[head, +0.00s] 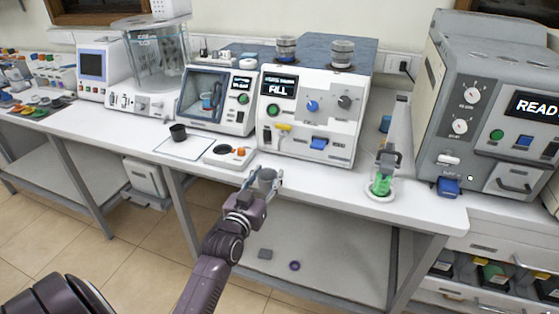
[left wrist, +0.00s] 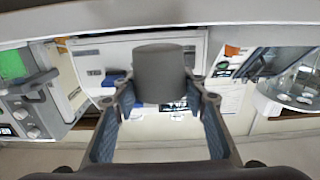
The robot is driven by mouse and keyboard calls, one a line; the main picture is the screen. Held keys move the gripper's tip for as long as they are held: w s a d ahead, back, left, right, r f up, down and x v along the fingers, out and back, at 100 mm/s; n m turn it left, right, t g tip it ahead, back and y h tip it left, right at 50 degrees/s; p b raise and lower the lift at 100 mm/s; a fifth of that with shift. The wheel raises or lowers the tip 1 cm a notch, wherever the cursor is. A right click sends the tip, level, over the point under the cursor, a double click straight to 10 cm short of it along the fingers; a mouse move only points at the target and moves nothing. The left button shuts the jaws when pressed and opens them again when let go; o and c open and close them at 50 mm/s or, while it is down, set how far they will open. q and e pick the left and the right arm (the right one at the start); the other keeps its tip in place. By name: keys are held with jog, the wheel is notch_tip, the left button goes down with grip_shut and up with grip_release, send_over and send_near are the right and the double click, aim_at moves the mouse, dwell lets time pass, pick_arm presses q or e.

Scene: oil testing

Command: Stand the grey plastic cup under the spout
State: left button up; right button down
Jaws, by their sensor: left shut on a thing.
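The grey plastic cup (head: 267,174) is held between the fingers of my left gripper (head: 264,180), in front of the bench edge. In the left wrist view the cup (left wrist: 160,73) shows large between the two fingers. My left gripper is shut on it. The white dispensing machine (head: 311,117) with a "FILL" display stands on the bench just behind the cup. It has a yellow part (head: 283,127) and a blue part (head: 318,144) low on its front. I cannot clearly tell which part is the spout. My right gripper is not in view.
A glass with green liquid (head: 381,186) stands to the right. The bench front between them is mostly clear.

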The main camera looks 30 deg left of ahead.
pick_arm(q)
jog(key=x, duration=0.6)
jog(key=shift+w, duration=0.1)
jog(key=x, duration=0.4)
jog(key=shift+f+p, duration=0.35)
jog(key=shift+p, duration=0.05)
jog(key=shift+f, duration=0.4)
jog(key=o, duration=1)
jog(key=shift+f, duration=0.15)
jog(key=b+v, duration=0.1)
jog(key=v, duration=1.1)
